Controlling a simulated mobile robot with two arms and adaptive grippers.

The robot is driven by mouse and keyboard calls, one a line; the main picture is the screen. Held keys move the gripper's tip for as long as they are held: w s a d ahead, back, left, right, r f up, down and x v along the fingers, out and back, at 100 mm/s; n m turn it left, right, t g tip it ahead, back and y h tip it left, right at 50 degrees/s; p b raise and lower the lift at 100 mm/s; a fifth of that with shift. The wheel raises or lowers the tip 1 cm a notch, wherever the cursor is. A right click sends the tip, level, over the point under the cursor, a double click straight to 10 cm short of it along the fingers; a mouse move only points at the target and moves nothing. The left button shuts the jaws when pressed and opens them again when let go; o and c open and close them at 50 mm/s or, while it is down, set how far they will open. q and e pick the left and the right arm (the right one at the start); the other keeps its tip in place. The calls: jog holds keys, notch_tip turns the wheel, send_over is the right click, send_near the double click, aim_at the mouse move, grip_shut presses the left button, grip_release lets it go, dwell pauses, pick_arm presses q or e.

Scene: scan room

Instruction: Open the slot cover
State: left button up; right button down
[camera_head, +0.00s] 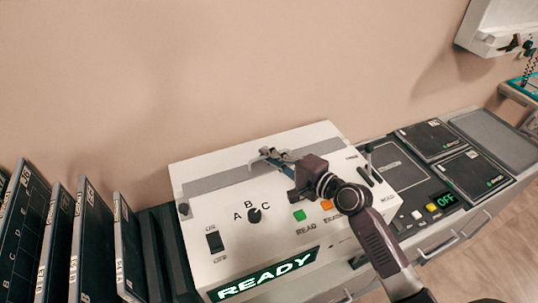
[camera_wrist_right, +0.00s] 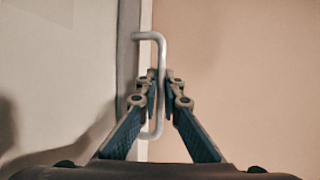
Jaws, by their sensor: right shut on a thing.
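The cream scanner box (camera_head: 285,235) stands on the counter with a lit green READY display (camera_head: 262,274) on its front. A grey strip that looks like the slot cover (camera_head: 215,180) runs along its top. A bent metal handle (camera_wrist_right: 150,36) sits on the strip, near its middle. My right gripper (camera_head: 272,156) reaches over the box from the right. In the right wrist view, its fingers (camera_wrist_right: 160,80) are closed around the handle's bar. Whether the cover is raised at all is hard to tell. My left gripper is out of view.
A dial (camera_head: 254,215), a green button (camera_head: 299,215) and a switch (camera_head: 215,242) are on the box. Several dark cassettes (camera_head: 88,240) stand upright at the left. A plain wall is behind.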

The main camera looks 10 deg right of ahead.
jog(key=w, duration=0.3)
jog(key=w+a+b, duration=0.1)
jog(key=w, duration=0.2)
jog(key=shift+w+a, duration=0.15)
jog(key=shift+w, duration=0.2)
jog(key=c, duration=2.4)
grip_release()
jog(key=shift+s, duration=0.15)
jog(key=v, duration=1.2)
jog(key=shift+r, duration=0.1)
